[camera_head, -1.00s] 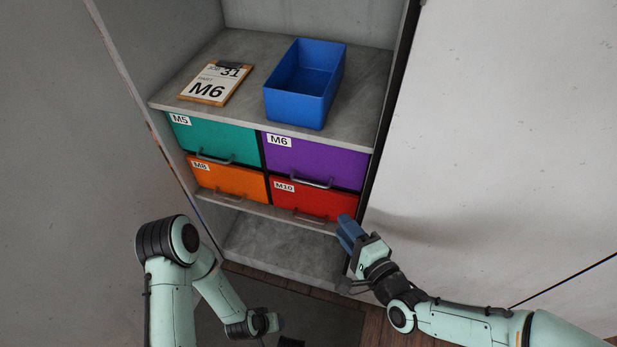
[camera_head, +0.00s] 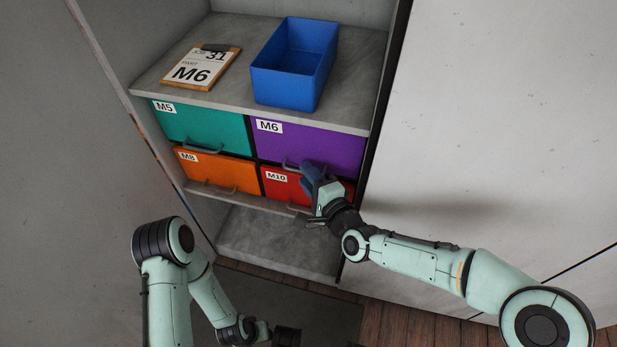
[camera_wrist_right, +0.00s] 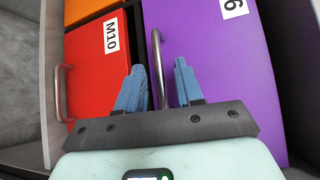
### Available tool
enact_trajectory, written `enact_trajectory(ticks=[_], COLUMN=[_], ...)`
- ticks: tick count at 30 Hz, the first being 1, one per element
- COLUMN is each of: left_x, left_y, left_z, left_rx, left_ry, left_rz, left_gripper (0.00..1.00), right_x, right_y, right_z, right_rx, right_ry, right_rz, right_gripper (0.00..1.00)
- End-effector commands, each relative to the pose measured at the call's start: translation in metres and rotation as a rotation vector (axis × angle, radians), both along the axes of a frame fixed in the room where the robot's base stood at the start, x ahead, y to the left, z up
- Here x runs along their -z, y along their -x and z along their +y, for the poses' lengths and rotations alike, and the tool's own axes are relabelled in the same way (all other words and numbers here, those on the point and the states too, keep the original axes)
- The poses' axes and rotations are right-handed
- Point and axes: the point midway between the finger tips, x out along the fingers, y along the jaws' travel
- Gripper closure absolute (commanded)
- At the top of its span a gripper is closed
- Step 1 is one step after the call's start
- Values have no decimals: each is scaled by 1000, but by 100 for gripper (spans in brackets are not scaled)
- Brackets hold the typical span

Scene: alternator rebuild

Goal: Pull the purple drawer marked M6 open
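The purple drawer marked M6 (camera_head: 325,148) is closed, at the upper right of the drawers in the head view. It also shows in the right wrist view (camera_wrist_right: 225,60). Its grey bar handle (camera_wrist_right: 157,70) runs between the two blue fingers of my right gripper (camera_wrist_right: 158,88) in the wrist view. The fingers are apart, one on each side of the handle. In the head view my right gripper (camera_head: 310,175) is at the handle and hides part of it. My left gripper (camera_head: 285,336) hangs low at the bottom edge, far from the drawers; its fingers are not clear.
The red M10 drawer (camera_head: 283,189) is directly below, its handle near my right gripper. The teal M5 (camera_head: 205,127) and orange M8 (camera_head: 218,172) drawers are to the left. A blue bin (camera_head: 285,87) and an M6 clipboard (camera_head: 202,68) lie on the shelf above.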

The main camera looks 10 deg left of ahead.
Motion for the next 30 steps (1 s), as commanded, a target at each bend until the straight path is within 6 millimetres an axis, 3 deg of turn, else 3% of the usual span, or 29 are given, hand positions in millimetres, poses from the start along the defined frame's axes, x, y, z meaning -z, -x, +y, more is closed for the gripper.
enact_trajectory(ticks=[8, 9, 12, 30], left_x=[1, 1, 1, 1], left_y=[1, 1, 1, 1], left_z=[0, 0, 0, 0], left_rx=[-1, -1, 0, -1], left_ry=[0, 0, 0, 0], left_rz=[4, 4, 4, 2], left_gripper=[57, 57, 57, 57], right_x=[0, 0, 0, 0], right_y=[-2, -2, -2, -2], right_z=[2, 2, 1, 1], right_rx=[0, 0, 0, 0], right_ry=[0, 0, 0, 0], right_rz=[0, 0, 0, 0], right_gripper=[64, 67, 100, 100])
